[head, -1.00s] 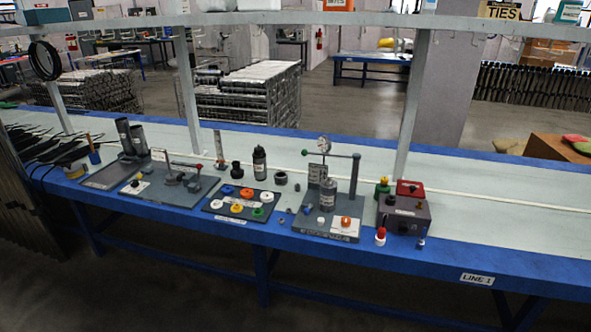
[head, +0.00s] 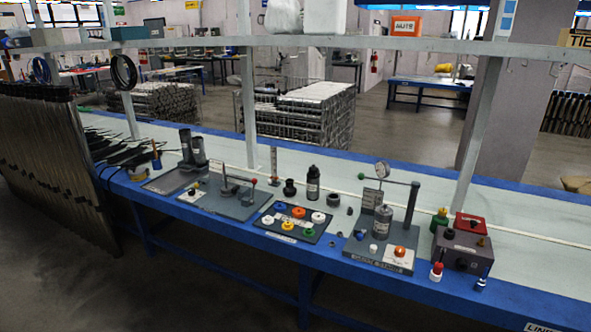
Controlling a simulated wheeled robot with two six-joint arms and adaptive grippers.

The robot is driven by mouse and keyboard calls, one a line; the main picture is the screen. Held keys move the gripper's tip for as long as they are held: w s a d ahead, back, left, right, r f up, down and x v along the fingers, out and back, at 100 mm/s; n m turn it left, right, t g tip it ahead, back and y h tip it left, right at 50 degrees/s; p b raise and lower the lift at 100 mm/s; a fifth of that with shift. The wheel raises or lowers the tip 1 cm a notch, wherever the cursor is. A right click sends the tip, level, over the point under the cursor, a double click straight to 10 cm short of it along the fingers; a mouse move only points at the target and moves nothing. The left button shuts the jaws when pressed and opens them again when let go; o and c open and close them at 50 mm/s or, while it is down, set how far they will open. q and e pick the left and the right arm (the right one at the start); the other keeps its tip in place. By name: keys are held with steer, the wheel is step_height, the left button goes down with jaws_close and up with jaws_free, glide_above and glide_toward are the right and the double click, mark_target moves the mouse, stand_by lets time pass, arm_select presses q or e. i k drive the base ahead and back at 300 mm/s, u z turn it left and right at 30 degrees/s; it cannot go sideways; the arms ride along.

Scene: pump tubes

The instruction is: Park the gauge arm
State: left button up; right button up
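The gauge arm (head: 398,182) is a dark horizontal bar on a tall post (head: 412,205) at the right of a grey test stand. A round white-faced gauge (head: 382,170) sits on the bar, and a green knob (head: 361,176) is at its left end. The arm points left, with its gauge above a grey cylinder (head: 382,220) on the stand's base plate (head: 365,250). I cannot tell whether the arm touches the cylinder. An orange button (head: 399,251) is at the plate's front right. Neither of my grippers shows.
Right of the stand is a dark box (head: 462,250) with a red case (head: 470,225) behind it. A tray of coloured caps (head: 292,222) and a grey fixture plate (head: 222,202) lie to the left. A shelf post (head: 478,120) rises behind the bench.

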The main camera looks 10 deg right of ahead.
mark_target(383, 165)
steer(key=u, duration=0.65)
steer(key=i, duration=0.95)
steer(key=u, duration=0.35)
steer(key=i, duration=1.1)
steer(key=z, duration=1.15)
steer(key=i, duration=0.7)
steer(key=z, duration=0.8)
